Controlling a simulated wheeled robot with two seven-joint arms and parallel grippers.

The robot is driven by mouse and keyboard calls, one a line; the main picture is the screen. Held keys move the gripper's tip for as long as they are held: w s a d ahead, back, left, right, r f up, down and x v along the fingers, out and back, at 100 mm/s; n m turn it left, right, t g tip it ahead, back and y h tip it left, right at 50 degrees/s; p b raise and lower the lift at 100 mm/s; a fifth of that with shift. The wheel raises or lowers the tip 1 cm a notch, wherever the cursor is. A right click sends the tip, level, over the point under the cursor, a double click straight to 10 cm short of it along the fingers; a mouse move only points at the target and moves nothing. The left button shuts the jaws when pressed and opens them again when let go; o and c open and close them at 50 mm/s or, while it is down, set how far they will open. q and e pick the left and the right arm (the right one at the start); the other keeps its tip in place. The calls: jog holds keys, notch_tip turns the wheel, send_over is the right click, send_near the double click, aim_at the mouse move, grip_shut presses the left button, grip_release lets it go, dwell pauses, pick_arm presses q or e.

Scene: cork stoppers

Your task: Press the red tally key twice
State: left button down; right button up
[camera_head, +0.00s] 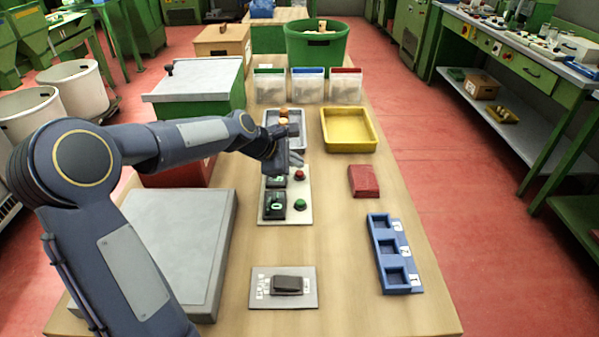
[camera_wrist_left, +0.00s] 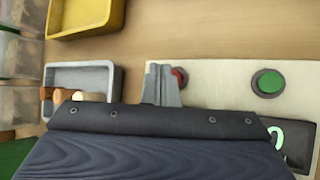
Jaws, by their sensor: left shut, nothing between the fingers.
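A pale panel (camera_head: 287,216) on the table bears a red key (camera_head: 300,175), a green key (camera_head: 300,204) and two dark counters. The near counter (camera_head: 273,206) seems to show a 0; the far counter (camera_head: 277,181) is partly covered by my arm. My left gripper (camera_head: 297,160) is shut and empty just beyond the red key, over the panel's far end. In the left wrist view, the fingers (camera_wrist_left: 162,82) partly hide the red key (camera_wrist_left: 181,76); I cannot tell whether they touch it. The green key (camera_wrist_left: 268,83) is clear of them. My right gripper is out of view.
A grey tray (camera_head: 269,117) with corks lies beyond the panel, with a yellow tray (camera_head: 350,148) to its right. A red block (camera_head: 364,181) and a blue slotted holder (camera_head: 376,253) are at right. A plate with a dark block (camera_head: 287,285) is nearer.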

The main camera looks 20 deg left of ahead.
pick_arm(q)
jog(key=shift+f, duration=0.1)
dwell(0.3)
jog(key=shift+f, duration=0.35)
jog(key=shift+f+b, duration=0.45)
dwell(0.8)
jog(key=shift+r, duration=0.15)
jog(key=shift+r+p, duration=0.75)
jog(key=shift+p, duration=0.1)
notch_tip(320, 180, up, 5)
jog(key=p, duration=0.4)
jog(key=shift+p, duration=0.3)
